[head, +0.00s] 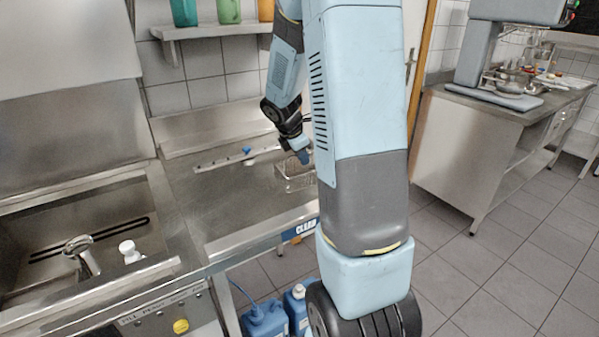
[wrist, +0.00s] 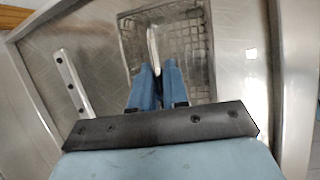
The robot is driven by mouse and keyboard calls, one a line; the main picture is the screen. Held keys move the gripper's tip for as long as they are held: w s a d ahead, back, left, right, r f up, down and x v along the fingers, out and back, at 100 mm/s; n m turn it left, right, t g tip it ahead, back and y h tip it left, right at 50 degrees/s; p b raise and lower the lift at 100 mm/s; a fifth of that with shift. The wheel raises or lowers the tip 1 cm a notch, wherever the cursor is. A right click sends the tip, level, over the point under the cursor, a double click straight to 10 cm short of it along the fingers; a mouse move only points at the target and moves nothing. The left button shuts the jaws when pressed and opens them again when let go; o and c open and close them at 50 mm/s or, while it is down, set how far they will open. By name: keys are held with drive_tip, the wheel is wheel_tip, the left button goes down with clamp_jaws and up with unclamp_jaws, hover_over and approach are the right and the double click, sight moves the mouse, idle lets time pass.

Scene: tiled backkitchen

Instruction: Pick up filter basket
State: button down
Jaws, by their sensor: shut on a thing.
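The filter basket (head: 291,183) is a small wire mesh basket at the right part of the steel counter, partly hidden by my arm in the head view. In the wrist view the basket (wrist: 200,45) is a dark rectangular mesh with a light handle bar (wrist: 153,50) running toward my fingers. My gripper (wrist: 158,72) has its blue fingers closed together on the basket's handle. In the head view my gripper (head: 302,156) is right above the basket. I cannot tell whether the basket touches the counter.
The steel counter (head: 190,190) has a bar with a blue knob (head: 246,150) left of the basket. A sink basin (head: 80,245) lies to the left. Blue canisters (head: 266,318) stand below the counter. A shelf with coloured containers (head: 228,10) hangs above.

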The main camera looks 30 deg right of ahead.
drive_tip(key=shift+r, duration=0.15)
drive_tip(key=shift+r, duration=0.35)
wheel_tip(320, 180, up, 3)
drive_tip(key=shift+f, duration=0.2)
drive_tip(key=s+a+r, duration=0.9)
drive_tip(key=s, duration=0.1)
drive_tip(key=shift+s+r, duration=0.25)
drive_tip(key=shift+s, duration=0.1)
